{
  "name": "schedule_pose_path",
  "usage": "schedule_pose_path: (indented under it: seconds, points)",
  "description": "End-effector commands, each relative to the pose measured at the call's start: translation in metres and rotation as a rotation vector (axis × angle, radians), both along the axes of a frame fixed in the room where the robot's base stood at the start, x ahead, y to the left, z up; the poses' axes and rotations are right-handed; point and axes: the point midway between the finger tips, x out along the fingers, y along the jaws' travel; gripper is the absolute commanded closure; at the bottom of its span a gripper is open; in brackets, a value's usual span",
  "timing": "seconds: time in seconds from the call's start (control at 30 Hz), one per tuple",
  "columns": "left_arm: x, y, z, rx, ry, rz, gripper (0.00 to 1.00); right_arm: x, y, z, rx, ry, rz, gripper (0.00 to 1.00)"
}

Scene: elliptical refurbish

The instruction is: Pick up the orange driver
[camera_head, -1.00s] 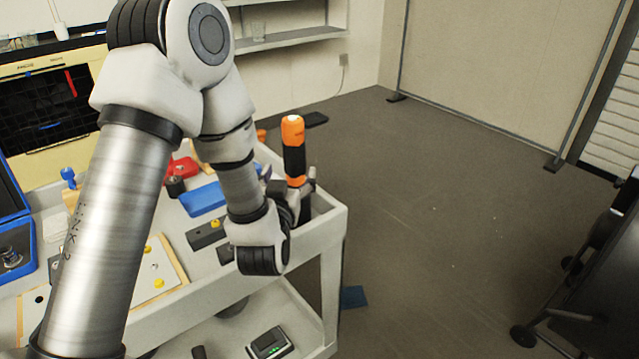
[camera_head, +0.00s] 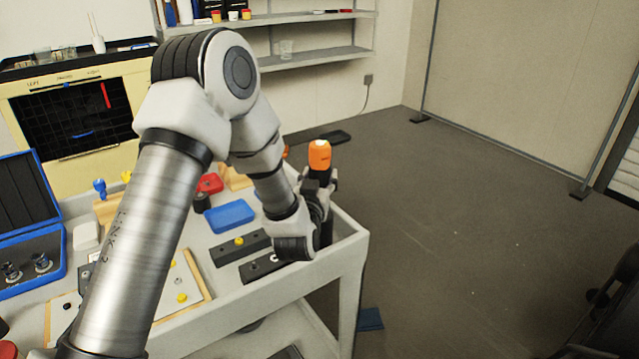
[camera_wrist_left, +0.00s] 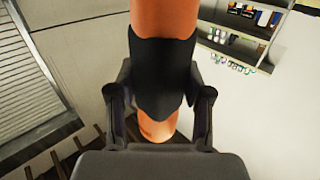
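The orange driver (camera_head: 320,155) stands upright at the right end of the cart, its orange top showing above my left gripper (camera_head: 320,182). In the left wrist view the driver (camera_wrist_left: 163,25) has a black band between two orange parts. The fingers of my left gripper (camera_wrist_left: 160,105) lie on both sides of this band and look closed on it. The driver's lower end is hidden in the head view. My right gripper is not in view.
The white cart (camera_head: 345,245) also holds a blue box (camera_head: 230,216), dark blocks (camera_head: 240,247) and an open blue case (camera_head: 30,235). A shelf (camera_head: 310,57) stands behind. The floor to the right is mostly clear.

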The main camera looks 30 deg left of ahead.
Motion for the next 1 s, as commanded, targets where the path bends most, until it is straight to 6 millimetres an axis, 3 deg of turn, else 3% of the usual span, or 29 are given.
schedule_pose_path:
  seconds: [0.27, 0.37, 0.7, 1.0]
  points:
    - [0.000, 0.000, 0.002, 0.001, -0.001, 0.001, 1.00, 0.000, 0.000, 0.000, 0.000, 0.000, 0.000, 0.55]
    - [0.000, 0.000, 0.014, 0.001, -0.004, 0.001, 1.00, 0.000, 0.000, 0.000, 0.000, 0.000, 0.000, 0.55]
    - [0.000, 0.000, 0.089, 0.001, -0.005, 0.001, 1.00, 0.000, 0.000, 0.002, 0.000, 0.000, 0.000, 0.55]
    - [0.000, 0.000, 0.101, 0.001, -0.001, 0.000, 1.00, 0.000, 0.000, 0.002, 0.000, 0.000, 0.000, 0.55]
